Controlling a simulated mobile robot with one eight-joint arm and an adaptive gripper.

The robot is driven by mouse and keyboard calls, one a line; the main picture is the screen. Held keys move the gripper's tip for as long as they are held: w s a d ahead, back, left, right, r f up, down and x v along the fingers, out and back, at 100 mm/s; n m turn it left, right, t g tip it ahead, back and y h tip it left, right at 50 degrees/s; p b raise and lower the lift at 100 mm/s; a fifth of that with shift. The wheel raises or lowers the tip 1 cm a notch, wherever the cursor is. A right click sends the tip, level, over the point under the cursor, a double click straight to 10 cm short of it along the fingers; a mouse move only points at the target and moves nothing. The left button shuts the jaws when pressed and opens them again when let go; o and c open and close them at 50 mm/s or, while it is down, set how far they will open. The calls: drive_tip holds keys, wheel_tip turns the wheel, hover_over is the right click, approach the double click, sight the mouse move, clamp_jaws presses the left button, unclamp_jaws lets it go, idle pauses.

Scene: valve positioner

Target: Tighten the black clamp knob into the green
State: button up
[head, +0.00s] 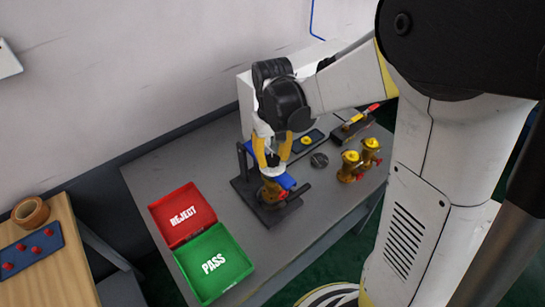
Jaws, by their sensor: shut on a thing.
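The valve stands upright between the clamp's blue jaws (286,181) and has a red handle (283,196). A dark knob-like end (304,188), apparently the black clamp knob, sticks out at the clamp's right, apart from my gripper. I cannot make out any green mark on the clamp.
A red REJECT tray (167,206) and a green PASS tray (240,267) lie left of the clamp. Two brass valves (349,168) (371,150) stand at the right. A dark round disc (319,160) lies between. A white box (246,100) stands behind.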

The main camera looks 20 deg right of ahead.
sight(273, 158)
drive_tip(key=shift+m, duration=1.1)
drive_tip(key=o, duration=1.2)
wheel_tip(273, 158, up, 12)
